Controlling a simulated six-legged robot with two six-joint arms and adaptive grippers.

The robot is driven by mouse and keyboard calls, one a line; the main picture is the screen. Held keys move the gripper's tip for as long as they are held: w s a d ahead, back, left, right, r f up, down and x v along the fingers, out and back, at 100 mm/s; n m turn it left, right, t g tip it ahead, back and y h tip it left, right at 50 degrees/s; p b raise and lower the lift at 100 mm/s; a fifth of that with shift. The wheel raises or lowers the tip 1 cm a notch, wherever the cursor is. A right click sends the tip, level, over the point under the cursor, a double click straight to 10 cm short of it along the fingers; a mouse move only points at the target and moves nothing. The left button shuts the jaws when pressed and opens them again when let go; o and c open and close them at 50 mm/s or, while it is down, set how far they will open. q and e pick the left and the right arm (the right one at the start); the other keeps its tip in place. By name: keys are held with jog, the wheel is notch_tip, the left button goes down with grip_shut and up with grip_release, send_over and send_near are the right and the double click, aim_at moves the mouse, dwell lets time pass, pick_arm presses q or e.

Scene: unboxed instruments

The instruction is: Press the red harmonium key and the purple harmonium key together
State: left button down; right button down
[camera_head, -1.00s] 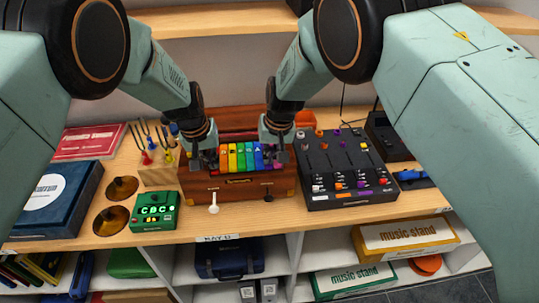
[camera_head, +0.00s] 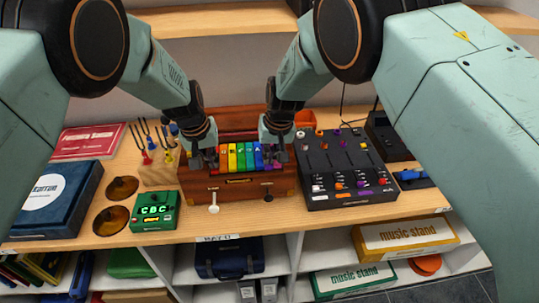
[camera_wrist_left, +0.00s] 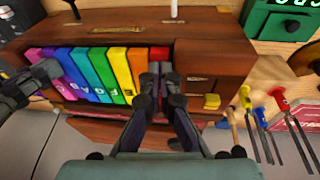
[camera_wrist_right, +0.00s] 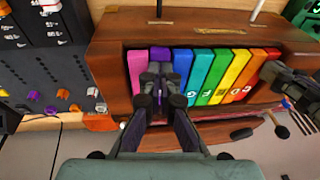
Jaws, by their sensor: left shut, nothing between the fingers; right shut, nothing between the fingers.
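The harmonium (camera_head: 290,184) is a brown wooden box with a row of rainbow keys. My left gripper (camera_head: 212,163) is shut and empty, with its tips down at the red key (camera_wrist_left: 158,53) in the left wrist view. My right gripper (camera_head: 277,160) is shut and empty, with its tips down at the purple key (camera_wrist_right: 160,54) in the right wrist view. The tips hide much of both keys. They look in contact or very close; I cannot tell how far either key is pressed. A pink key (camera_wrist_right: 137,68) lies beside the purple one.
A green box with a lit display (camera_head: 155,212) stands front left of the harmonium. A black mixer (camera_head: 346,171) stands close on the right. Tuning forks in a wooden block (camera_head: 158,174) stand on the left. The table's front edge runs just before the harmonium.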

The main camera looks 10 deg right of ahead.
pick_arm(q)
jog(key=shift+r, duration=0.45)
pick_arm(e)
jog(key=shift+w+a+v, duration=0.1)
jog(key=shift+w+v, duration=0.05)
jog(key=shift+v, duration=0.65)
jog(key=shift+w+a+v, duration=0.1)
jog(key=shift+w+v, duration=0.1)
jog(key=shift+v, duration=0.6)
jog(key=shift+w+a+v, duration=0.1)
jog(key=shift+w+v, duration=0.05)
jog(key=shift+v, duration=0.7)
jog(key=shift+r, duration=0.1)
pick_arm(q)
jog(key=shift+w+v, duration=0.25)
jog(key=shift+v, duration=1.05)
pick_arm(e)
jog(key=shift+r, duration=0.2)
pick_arm(q)
jog(key=shift+d+r, duration=0.15)
jog(key=shift+r, duration=1.1)
pick_arm(e)
jog(key=shift+s, duration=0.1)
